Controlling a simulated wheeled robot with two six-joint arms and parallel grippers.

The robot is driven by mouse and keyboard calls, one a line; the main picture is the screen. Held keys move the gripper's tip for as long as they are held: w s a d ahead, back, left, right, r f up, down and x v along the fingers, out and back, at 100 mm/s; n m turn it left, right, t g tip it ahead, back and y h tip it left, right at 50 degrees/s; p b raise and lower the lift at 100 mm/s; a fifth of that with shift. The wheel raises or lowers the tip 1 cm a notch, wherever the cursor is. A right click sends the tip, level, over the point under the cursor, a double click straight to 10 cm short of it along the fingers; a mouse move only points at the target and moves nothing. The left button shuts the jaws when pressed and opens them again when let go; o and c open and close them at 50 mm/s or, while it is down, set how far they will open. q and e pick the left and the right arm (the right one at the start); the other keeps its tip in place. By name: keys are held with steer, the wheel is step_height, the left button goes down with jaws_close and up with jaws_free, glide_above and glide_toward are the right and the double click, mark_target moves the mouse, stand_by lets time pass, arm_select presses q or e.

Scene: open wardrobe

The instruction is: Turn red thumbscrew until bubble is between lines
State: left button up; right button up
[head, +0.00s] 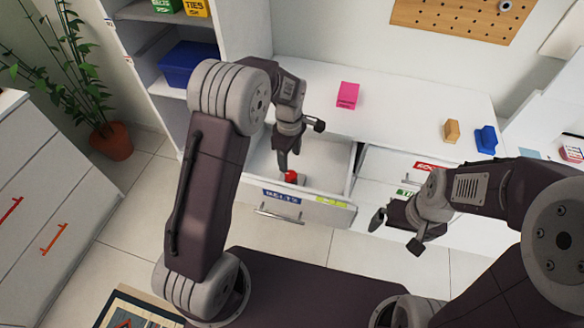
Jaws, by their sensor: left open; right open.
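A small red thumbscrew (291,176) sits at the front of an open white drawer (325,160), just behind its front panel. My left gripper (283,168) points down just above and beside the red thumbscrew; it is open, and I cannot tell whether it touches the screw. A yellow-green piece (332,202) lies along the top right of the drawer front; a bubble or lines on it are too small to make out. My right gripper (396,232) is open and empty, in front of the drawers on the right.
A blue "BELTS" label (282,196) and a handle (278,215) are on the drawer front. On the white top (400,105) stand a pink box (348,95), a tan block (451,131) and a blue block (486,139). A shelf unit with a blue bin (187,63) stands left.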

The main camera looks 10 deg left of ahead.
mark_target(290, 175)
arm_select(q)
steer(key=shift+w+d, duration=0.1)
steer(key=shift+w, duration=0.1)
step_height(290, 175, down, 9)
steer(key=shift+s+f+b, duration=0.1)
steer(key=shift+b, duration=0.75)
steer(key=shift+c, duration=0.3)
jaws_close()
